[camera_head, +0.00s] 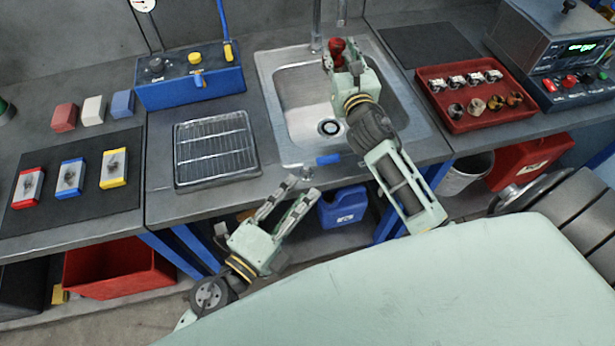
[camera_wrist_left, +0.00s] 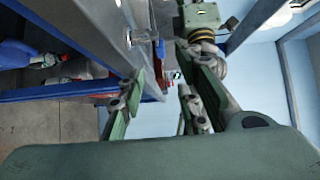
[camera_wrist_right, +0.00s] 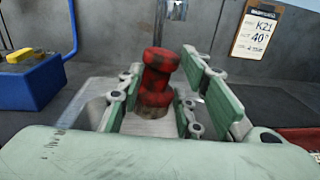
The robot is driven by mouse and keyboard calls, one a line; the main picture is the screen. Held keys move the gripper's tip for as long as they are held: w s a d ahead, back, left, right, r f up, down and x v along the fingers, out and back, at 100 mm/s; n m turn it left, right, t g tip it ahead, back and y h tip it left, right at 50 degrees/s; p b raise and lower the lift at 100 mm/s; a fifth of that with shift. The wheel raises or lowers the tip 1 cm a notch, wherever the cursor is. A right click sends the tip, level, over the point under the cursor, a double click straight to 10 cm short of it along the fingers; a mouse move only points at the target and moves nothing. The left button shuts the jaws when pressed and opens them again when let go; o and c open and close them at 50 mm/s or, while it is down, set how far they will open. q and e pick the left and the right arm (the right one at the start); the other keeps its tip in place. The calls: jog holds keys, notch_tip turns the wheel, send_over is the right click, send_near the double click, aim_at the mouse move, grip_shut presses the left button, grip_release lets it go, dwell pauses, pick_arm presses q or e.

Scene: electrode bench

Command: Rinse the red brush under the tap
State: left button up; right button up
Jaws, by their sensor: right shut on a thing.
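The red brush (camera_head: 337,47) is upright over the back of the sink, just in front of the tap column (camera_head: 316,25). My right gripper (camera_head: 343,62) is shut on it. In the right wrist view the brush's red body (camera_wrist_right: 160,72) stands between the fingers, with a brownish lower part. Whether water runs is not visible. The steel sink (camera_head: 285,85) is partly hidden by my right arm. My left gripper (camera_head: 289,200) is open and empty in front of the bench edge, below the sink; its parted fingers (camera_wrist_left: 155,100) show in the left wrist view.
A wire rack (camera_head: 215,150) lies left of the sink, with a blue box (camera_head: 190,85) behind it. A red tray (camera_head: 475,120) of small parts is right of the sink. A dark mat (camera_head: 120,195) holds three coloured blocks. A blue canister (camera_head: 343,207) stands beneath the bench.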

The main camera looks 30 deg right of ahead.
dwell(0.7)
pick_arm(q)
jog(key=n+t+y, duration=0.6)
jog(key=t, duration=0.1)
send_near(329, 163)
jog(key=x, duration=1.1)
jog(key=shift+w+d, duration=0.1)
jog(key=shift+c, duration=0.3)
grip_shut()
